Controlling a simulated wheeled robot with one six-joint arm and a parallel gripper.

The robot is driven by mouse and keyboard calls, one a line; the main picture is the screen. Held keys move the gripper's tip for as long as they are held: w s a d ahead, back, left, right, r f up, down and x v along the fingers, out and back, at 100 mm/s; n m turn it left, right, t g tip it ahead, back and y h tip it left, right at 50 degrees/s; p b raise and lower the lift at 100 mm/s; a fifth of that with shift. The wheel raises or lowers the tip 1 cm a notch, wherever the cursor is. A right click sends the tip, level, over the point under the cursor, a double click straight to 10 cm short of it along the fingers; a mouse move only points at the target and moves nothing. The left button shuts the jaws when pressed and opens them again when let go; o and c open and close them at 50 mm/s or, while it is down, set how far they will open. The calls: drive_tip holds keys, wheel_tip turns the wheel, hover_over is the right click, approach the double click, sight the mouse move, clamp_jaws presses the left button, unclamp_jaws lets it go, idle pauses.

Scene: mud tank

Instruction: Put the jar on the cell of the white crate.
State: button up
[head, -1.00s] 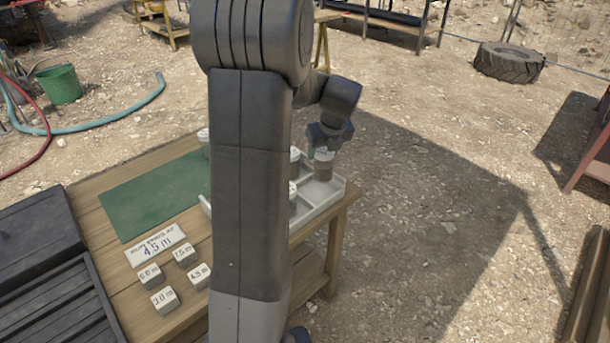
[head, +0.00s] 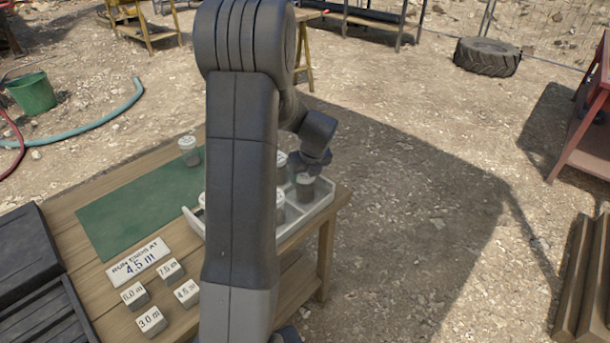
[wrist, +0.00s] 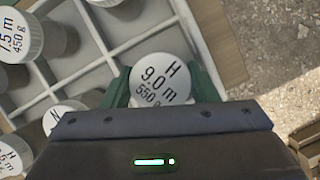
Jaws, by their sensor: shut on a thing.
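My gripper (head: 312,168) is shut on a jar (head: 306,186) with a white lid. In the wrist view the lid of this jar (wrist: 163,80) reads "H 9.0 m 550 g", and green fingers hold it on both sides. The jar is upright at the right end of the white crate (head: 312,214), low at a cell there; I cannot tell whether it touches the floor. The crate's dividers (wrist: 130,45) show in the wrist view, with empty cells beyond the jar. My arm hides part of the crate in the head view.
Other jars stand in the crate, one labelled "7.5 m 450 g" (wrist: 20,38). Another jar (head: 190,152) stands on the green mat (head: 125,212). A sign reading 4.5 m (head: 139,262) and several labelled blocks (head: 150,320) lie on the wooden table.

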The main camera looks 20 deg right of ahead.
drive_tip(key=shift+f, duration=0.2)
drive_tip(key=o, duration=1.4)
drive_tip(key=p+v, duration=0.1)
drive_tip(key=v, duration=1.1)
drive_tip(key=shift+s, duration=0.1)
drive_tip(key=b+x, duration=0.1)
drive_tip(key=x, duration=1)
drive_tip(key=shift+f, duration=0.2)
drive_tip(key=shift+w+f, duration=0.2)
drive_tip(key=shift+w, duration=0.15)
drive_tip(key=shift+r, duration=1.5)
